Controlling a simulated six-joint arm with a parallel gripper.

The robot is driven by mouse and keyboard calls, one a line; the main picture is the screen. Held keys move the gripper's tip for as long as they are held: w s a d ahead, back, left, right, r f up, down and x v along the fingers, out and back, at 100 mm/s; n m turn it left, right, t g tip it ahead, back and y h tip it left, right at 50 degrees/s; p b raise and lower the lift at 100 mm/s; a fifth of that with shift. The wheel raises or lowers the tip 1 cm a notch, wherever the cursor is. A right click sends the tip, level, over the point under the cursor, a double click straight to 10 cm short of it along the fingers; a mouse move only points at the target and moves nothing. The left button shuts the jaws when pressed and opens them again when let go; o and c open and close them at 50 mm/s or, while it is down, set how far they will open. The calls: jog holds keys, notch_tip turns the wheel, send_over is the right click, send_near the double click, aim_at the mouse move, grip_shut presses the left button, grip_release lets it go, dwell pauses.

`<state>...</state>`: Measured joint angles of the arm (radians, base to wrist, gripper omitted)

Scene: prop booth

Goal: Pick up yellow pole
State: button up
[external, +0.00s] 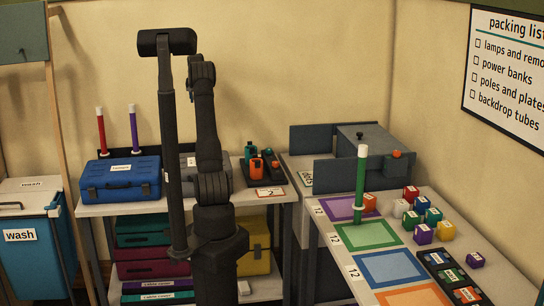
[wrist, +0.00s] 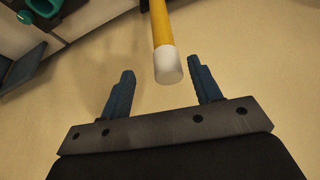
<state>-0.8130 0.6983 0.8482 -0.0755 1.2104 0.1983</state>
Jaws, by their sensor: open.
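The yellow pole (wrist: 162,26) shows in the wrist view, with a white cap (wrist: 168,66) on its near end. It enters from the top edge, and the cap appears between the two fingers of my gripper (wrist: 160,70), closer to the right one. My gripper is open, with a gap on both sides of the cap. I cannot tell how far the cap is from the fingers in depth. In the external view I cannot make out the yellow pole or the gripper's fingers; my dark arm covers part of the back table.
In the external view, a red pole (external: 101,134) and a purple pole (external: 133,131) stand behind a blue case (external: 120,180). A green pole (external: 361,190) stands upright on the right table among coloured mats and several small cubes. A grey box (external: 365,150) is at the back right.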

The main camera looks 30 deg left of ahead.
jog(key=x, duration=0.7)
jog(key=shift+s+a+f, duration=0.1)
jog(key=shift+s+a, duration=0.1)
jog(key=shift+a, duration=0.2)
grip_shut()
